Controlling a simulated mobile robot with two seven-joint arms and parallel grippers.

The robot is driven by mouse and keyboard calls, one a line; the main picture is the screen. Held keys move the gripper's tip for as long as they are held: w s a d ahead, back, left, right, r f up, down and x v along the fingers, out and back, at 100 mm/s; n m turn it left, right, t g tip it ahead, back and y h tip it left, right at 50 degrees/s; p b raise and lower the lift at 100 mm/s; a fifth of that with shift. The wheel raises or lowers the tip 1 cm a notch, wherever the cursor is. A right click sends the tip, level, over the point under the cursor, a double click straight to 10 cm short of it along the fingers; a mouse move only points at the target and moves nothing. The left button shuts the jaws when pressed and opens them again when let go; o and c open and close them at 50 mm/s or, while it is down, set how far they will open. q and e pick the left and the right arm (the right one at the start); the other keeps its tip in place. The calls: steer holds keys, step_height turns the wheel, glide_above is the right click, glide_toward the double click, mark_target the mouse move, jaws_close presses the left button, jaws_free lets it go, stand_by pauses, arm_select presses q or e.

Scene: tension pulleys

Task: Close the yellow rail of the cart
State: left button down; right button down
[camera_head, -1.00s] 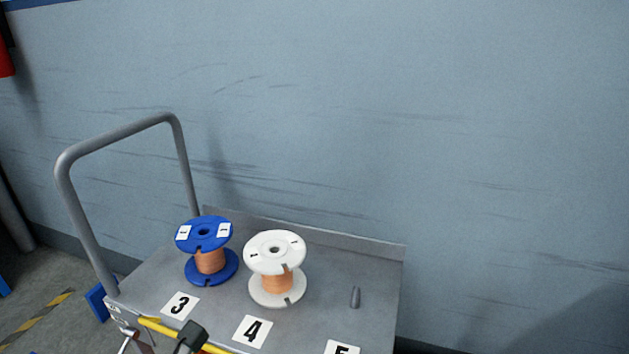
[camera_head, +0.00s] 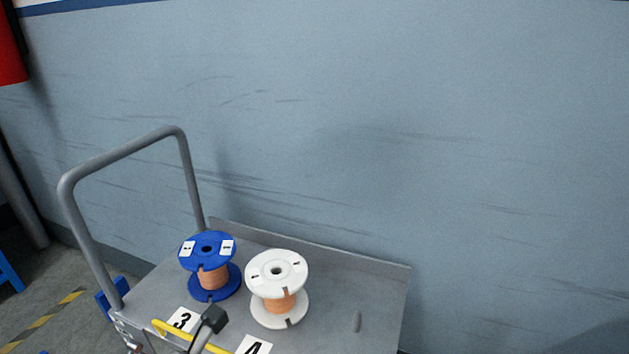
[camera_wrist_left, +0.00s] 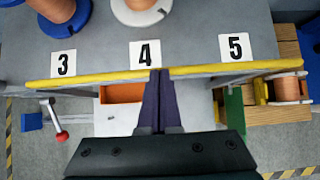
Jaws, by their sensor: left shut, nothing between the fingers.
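The yellow rail (camera_head: 175,334) runs along the front edge of the grey cart (camera_head: 345,285), partly cut off at the bottom of the head view. Its bent left end shows beside label 3 and looks raised over the edge. In the left wrist view, the rail (camera_wrist_left: 95,78) crosses the whole cart front. My left gripper (camera_wrist_left: 160,75) is shut and empty, its dark fingertips overlapping the rail just below label 4; contact is unclear. A dark block on a stalk at the rail in the head view seems to be its tip. My right gripper is not in view.
The cart's handle (camera_head: 125,155) rises at left. A red-knobbed lever (camera_wrist_left: 55,120) sits below the rail. A wall stands behind.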

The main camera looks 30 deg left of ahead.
arm_select(q)
steer(key=shift+w+a+r, duration=0.1)
steer(key=shift+w+a, duration=0.1)
steer(key=shift+w, duration=0.45)
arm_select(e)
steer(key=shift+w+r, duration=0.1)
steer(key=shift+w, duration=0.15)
arm_select(q)
steer(key=shift+r, duration=0.1)
